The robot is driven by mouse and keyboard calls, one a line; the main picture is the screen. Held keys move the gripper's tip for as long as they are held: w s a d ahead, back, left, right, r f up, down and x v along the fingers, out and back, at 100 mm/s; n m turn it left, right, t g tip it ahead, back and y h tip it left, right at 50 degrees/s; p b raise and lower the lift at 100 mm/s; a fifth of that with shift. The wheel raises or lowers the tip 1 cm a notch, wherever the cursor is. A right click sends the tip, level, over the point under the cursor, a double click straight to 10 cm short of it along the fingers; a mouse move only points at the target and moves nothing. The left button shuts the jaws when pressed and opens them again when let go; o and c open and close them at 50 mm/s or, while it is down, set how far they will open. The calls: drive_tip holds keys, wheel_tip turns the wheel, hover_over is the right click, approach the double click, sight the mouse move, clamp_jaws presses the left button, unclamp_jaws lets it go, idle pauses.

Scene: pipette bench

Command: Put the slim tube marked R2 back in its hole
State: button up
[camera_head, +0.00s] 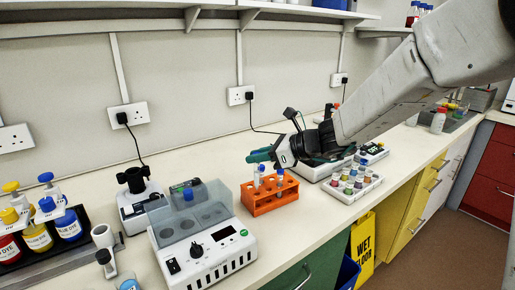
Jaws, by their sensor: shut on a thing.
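My gripper (262,156), with teal fingers, is above the back left part of an orange tube rack (262,210). It is shut on a slim pale tube (257,179) that hangs upright below the fingers. The tube's lower end is at the level of the rack's top; I cannot tell whether it is in a hole or just behind or above one. Another slim tube with a blue cap (280,172) stands in the rack to the right. The mark R2 is too small to read on either tube.
A white device with a grey lid (207,252) stands close left of the rack. A white tray of several coloured vials (371,189) is to the right. Bottles with yellow and blue caps stand in a dark holder (88,238) at far left. Bare bench (312,215) lies right of the rack.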

sight(258, 185)
drive_tip(key=shift+f, duration=2.25)
drive_tip(key=shift+f, duration=0.35)
drive_tip(key=shift+f, duration=0.7)
drive_tip(key=o, duration=0.9)
drive_tip(key=v, duration=0.7)
drive_tip(key=shift+s+d+r, duration=0.15)
drive_tip(key=shift+s+d, duration=0.05)
drive_tip(key=shift+d, duration=0.1)
